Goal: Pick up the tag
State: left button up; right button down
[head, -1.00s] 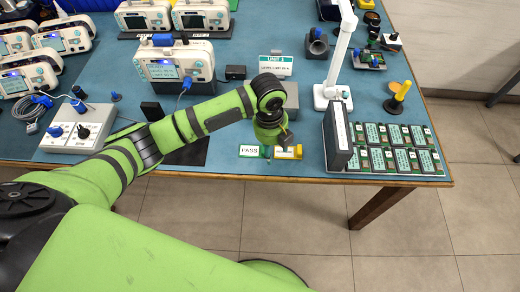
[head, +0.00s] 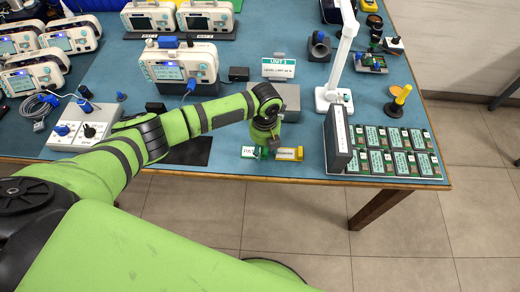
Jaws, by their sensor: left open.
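Two small tags lie near the table's front edge in the head view. One is a white and green tag (head: 248,153) with lettering, of which only the left part shows. The other is a yellow tag (head: 290,154) with a pale face, just to its right. My left gripper (head: 268,151) points down over the right end of the green tag and the gap between the tags. It is small and dark here, and it is open. I cannot tell whether its fingers touch the green tag. My right gripper is not in view.
A grey block (head: 284,102) and a "UNIT 3" sign (head: 279,68) stand behind the gripper. A tray of circuit modules (head: 400,150) and an upright dark box (head: 337,138) are on the right. A monitor (head: 180,66) stands behind my arm.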

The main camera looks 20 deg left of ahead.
pick_arm(q)
jog(key=c, duration=1)
jog(key=shift+c, duration=0.3)
jog(key=shift+r, duration=0.1)
